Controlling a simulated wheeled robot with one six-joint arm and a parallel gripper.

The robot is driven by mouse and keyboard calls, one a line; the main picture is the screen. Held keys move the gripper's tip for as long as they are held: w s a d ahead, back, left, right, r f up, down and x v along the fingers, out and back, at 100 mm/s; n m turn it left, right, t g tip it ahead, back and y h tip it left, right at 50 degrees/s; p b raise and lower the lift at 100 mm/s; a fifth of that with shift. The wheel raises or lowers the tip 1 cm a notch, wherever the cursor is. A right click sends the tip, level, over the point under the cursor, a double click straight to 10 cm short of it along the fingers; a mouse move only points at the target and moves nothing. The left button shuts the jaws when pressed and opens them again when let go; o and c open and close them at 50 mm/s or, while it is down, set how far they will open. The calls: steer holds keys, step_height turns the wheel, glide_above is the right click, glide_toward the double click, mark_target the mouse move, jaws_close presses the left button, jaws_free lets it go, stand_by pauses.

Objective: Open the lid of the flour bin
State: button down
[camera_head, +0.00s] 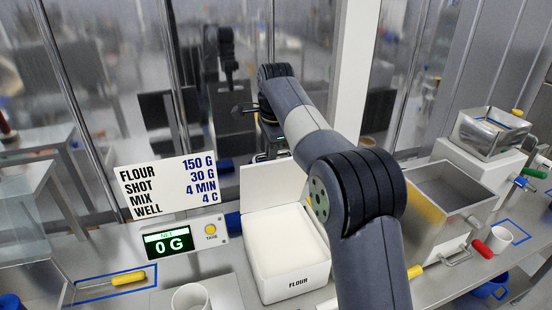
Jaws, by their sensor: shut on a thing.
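The flour bin (296,286) is a white box marked FLOUR, standing on the counter at the middle. Its top is open, and pale flour (286,242) shows inside. Its white lid (266,188) stands up roughly vertical at the bin's back edge. My gripper (268,150) is at the lid's top edge, shut on the lid. My arm reaches over from the lower right and hides the lid's right part and much of the gripper, so the exact grip is unclear.
A sign (168,185) and a scale display (168,243) reading 0 G stand left of the bin. A white cup (193,298) is at the front left. A metal hopper machine (450,195), a red-handled tool (482,248) and another cup (500,239) are at right.

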steer(key=shift+w+a+f, duration=0.25)
steer(key=shift+w+f, duration=0.05)
steer(key=shift+w, duration=0.3)
steer(key=shift+w+a+f, duration=0.25)
steer(key=shift+w+f, duration=0.05)
steer(key=shift+w, duration=0.35)
steer(key=c, duration=1.8)
jaws_free()
steer(key=shift+c, duration=0.2)
steer(key=shift+o, duration=1.4)
steer(key=shift+w+a, duration=0.1)
steer(key=shift+w, duration=0.15)
steer(key=shift+o, duration=0.8)
steer(key=shift+s+r, duration=0.15)
steer(key=shift+r, duration=0.05)
